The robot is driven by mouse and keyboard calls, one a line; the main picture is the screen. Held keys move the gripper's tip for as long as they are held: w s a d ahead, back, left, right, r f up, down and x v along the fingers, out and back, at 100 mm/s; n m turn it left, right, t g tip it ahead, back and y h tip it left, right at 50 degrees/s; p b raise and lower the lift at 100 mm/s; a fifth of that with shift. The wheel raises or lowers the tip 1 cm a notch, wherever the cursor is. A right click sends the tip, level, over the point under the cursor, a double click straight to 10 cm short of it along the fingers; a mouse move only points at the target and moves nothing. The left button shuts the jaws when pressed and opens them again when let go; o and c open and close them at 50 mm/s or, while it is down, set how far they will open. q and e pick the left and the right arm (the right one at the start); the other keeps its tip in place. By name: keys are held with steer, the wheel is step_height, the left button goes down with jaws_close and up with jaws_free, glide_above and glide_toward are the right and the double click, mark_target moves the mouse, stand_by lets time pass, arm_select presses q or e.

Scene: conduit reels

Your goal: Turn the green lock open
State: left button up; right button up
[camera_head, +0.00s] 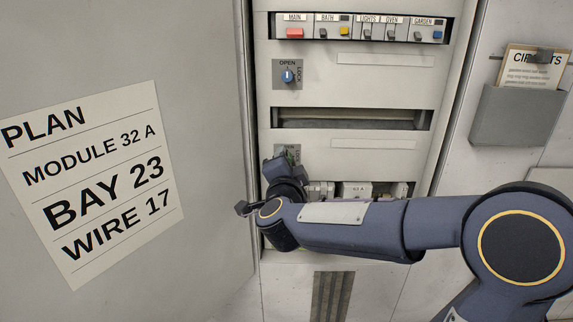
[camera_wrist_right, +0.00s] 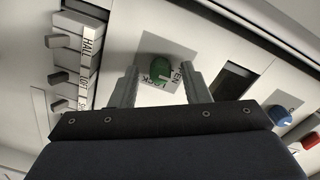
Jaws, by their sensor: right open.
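The green lock (camera_wrist_right: 160,68) is a round green knob on a grey plate lettered OPEN and LOCK in the right wrist view. My right gripper (camera_wrist_right: 161,75) is open, with one finger on each side of the knob. I cannot tell whether the fingers touch it. In the head view only part of the lock's grey plate (camera_head: 292,149) shows, and my right gripper (camera_head: 281,172) covers most of it. My left gripper is not in view.
A blue knob (camera_head: 288,76) sits higher on the panel, below a row of labelled breakers (camera_head: 360,28). Pale breakers (camera_head: 357,189) show beside the lock, partly behind my right arm. The open cabinet door with a plan sheet (camera_head: 90,180) stands left. A card holder (camera_head: 516,115) hangs right.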

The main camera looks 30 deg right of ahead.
steer(key=b+v, duration=0.1)
steer(key=v, duration=0.7)
steer(key=shift+w, duration=0.1)
stand_by(0.4)
